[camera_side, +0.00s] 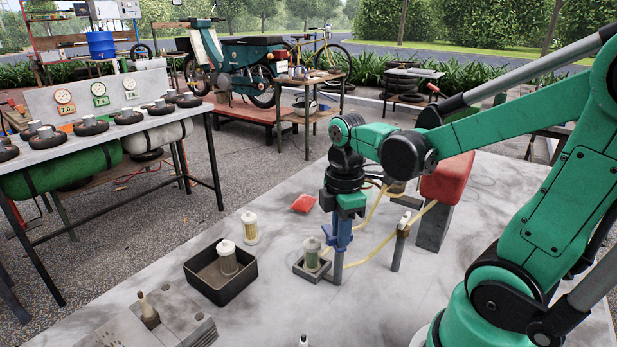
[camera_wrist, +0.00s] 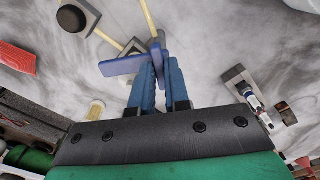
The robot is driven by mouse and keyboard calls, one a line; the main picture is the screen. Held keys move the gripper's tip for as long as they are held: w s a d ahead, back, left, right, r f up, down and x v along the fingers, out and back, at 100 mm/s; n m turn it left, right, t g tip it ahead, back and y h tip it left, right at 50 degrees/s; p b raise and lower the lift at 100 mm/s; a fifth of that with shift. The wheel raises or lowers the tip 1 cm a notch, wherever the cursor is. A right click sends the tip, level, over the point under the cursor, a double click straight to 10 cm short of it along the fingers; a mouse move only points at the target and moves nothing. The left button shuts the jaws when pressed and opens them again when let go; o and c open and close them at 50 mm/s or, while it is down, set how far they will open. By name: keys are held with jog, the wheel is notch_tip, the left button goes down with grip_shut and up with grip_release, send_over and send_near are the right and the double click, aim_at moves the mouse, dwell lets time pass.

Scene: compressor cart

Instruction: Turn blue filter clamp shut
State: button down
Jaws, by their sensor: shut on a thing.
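The blue filter clamp (camera_side: 328,231) sits on top of an upright grey post (camera_side: 338,268) in the side view. Its flat blue lever also shows in the wrist view (camera_wrist: 120,65), crossing just beyond my fingertips. My gripper (camera_side: 342,236) points down over the post, its blue fingers closed at the clamp. In the wrist view my gripper (camera_wrist: 162,68) has its fingers at the lever's hub and partly hides it. The exact contact is hard to see. A clear filter with a pale green body (camera_side: 312,255) stands upright in a small square holder beside the post.
A black tray (camera_side: 222,286) holds another filter, and a yellowish filter (camera_side: 250,228) stands behind it. A second grey post (camera_side: 400,243) with pale hoses rises to the right. A red block (camera_side: 448,180) on a grey stand is behind. A red pouch (camera_side: 303,203) lies flat.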

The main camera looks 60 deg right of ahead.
jog(key=n, duration=0.7)
dwell(0.6)
jog(key=c, duration=0.9)
grip_release()
jog(key=shift+o, duration=0.2)
jog(key=shift+r, duration=0.1)
jog(key=shift+r, duration=2.7)
